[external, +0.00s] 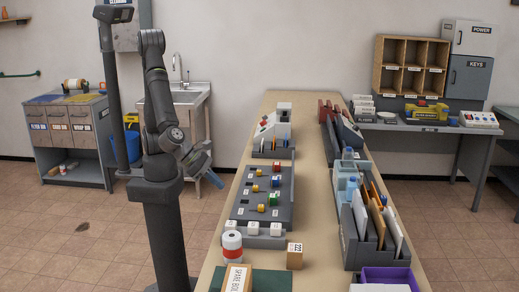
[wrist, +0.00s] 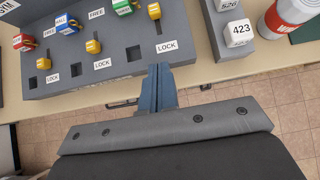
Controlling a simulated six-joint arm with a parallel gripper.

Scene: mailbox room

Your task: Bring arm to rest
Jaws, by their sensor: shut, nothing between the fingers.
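My arm stands on a dark pedestal at the left of the long table (external: 222,222) in the external view, folded with its forearm hanging down. My gripper (external: 215,181) is beside the table's left edge, and no object is held in it. In the wrist view my gripper (wrist: 160,70) shows as two blue fingers pressed together, pointing at the near edge of a grey lock panel (wrist: 122,64). The fingers look apart from the panel, though the exact gap cannot be told.
The panel (external: 240,205) carries yellow knobs, slots and coloured cubes. White numbered cubes (wrist: 238,33) and a red-white can (external: 232,246) stand near it. A box of envelopes (external: 348,245) is at the right. A sink (external: 190,92) is behind my arm. The floor left of the table is clear.

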